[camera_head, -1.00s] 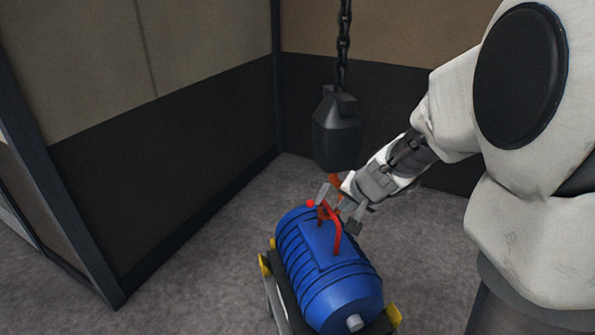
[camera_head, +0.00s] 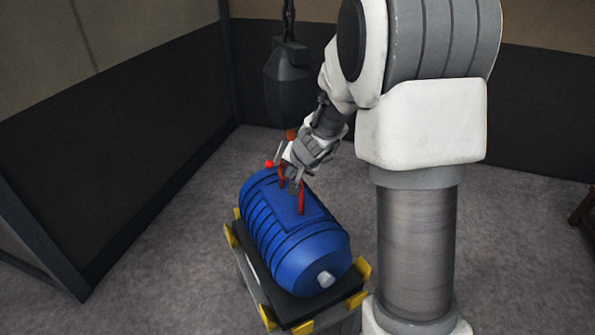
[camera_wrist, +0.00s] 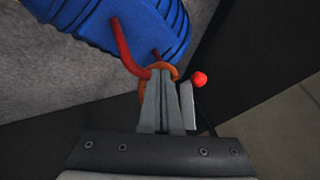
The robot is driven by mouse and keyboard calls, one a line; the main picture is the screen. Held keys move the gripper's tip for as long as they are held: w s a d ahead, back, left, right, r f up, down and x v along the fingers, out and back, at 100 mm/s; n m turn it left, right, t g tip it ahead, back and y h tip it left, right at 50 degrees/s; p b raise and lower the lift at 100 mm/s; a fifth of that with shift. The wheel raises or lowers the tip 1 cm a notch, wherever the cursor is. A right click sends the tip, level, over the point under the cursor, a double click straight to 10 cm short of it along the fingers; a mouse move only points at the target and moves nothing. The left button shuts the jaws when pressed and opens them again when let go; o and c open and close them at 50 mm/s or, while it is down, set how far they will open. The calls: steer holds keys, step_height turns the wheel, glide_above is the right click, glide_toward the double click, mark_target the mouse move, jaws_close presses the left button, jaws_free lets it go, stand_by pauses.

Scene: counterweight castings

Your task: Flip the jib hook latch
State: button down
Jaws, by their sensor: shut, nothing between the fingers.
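The orange jib hook (camera_head: 291,135) hangs under a dark hook block (camera_head: 289,85) and is mostly hidden by my gripper. In the wrist view its orange curve (camera_wrist: 165,68) shows just beyond my fingertips, at the red lifting bar (camera_wrist: 128,48) of the blue casting (camera_head: 290,240). A red ball (camera_head: 269,164), seemingly the latch's knob, sits left of my gripper (camera_head: 290,172); in the wrist view the ball (camera_wrist: 200,79) is just right of the fingers. My gripper (camera_wrist: 165,78) is shut and empty, with its tips at the hook. The latch itself is hard to make out.
The blue casting lies on a dark cart (camera_head: 287,307) with yellow corner stops (camera_head: 361,268). A chain (camera_head: 289,20) runs up from the block. Dark-and-tan walls stand at left and behind. Grey floor (camera_head: 150,260) is open left of the cart.

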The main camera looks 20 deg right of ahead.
steer(key=shift+w+a+r+p, duration=0.3)
steer(key=shift+w+a, duration=0.25)
steer(key=shift+a, duration=0.05)
steer(key=shift+w+a+r+p, duration=0.25)
steer(key=shift+w+a+r, duration=0.05)
steer(key=shift+w+a, duration=0.25)
steer(key=shift+a+r+m+y+b, duration=0.2)
steer(key=shift+m+y+b, duration=0.1)
steer(key=shift+y+b, duration=0.4)
step_height(320, 180, up, 7)
steer(key=m+y+b, duration=0.3)
steer(key=m+y, duration=0.3)
steer(key=y, duration=0.6)
steer(key=shift+s+a+f+y, duration=0.15)
steer(key=shift+a+y, duration=0.1)
steer(key=shift+y, duration=0.15)
steer(key=shift+f, duration=0.1)
